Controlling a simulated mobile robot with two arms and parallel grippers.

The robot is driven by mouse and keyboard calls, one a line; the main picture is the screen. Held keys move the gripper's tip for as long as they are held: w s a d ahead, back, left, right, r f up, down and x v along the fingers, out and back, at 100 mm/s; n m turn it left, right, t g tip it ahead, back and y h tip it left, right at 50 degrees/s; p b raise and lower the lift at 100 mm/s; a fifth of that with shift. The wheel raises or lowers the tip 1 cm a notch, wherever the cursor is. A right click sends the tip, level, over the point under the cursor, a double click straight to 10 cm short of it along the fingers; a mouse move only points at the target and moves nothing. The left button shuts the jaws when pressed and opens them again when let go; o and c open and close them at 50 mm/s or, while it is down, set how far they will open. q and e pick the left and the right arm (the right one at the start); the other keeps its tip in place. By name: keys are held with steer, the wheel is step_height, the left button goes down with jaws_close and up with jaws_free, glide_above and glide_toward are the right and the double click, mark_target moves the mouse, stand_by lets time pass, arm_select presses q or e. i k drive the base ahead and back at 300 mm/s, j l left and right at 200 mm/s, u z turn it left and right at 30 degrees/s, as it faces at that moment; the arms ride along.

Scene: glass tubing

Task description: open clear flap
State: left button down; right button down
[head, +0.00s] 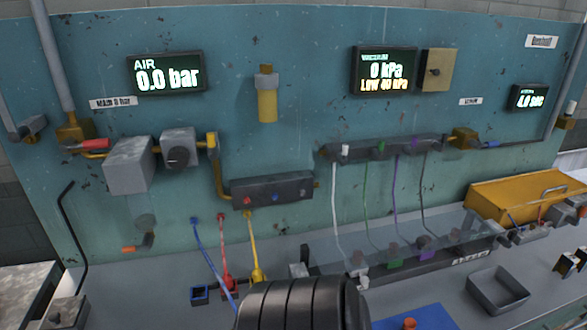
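A clear flap (440,238) shows as a see-through sheet over a long dark rack (400,269) on the bench, right of centre. It appears lowered, with its lower edge near the rack; its hinge is hard to make out. White, green, purple and dark tubes run from the wall manifold (385,149) down behind or through the sheet to coloured fittings on the rack. Neither of my grippers is in view.
A dark ridged form at the bottom centre hides part of the bench front. A grey tray (498,290) and blue mat (415,318) lie in front of the rack. A yellow box (515,195) stands right. Blue, red and yellow hoses (224,258) hang left.

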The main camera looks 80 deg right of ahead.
mark_target(421, 242)
steer(key=z, duration=3.45)
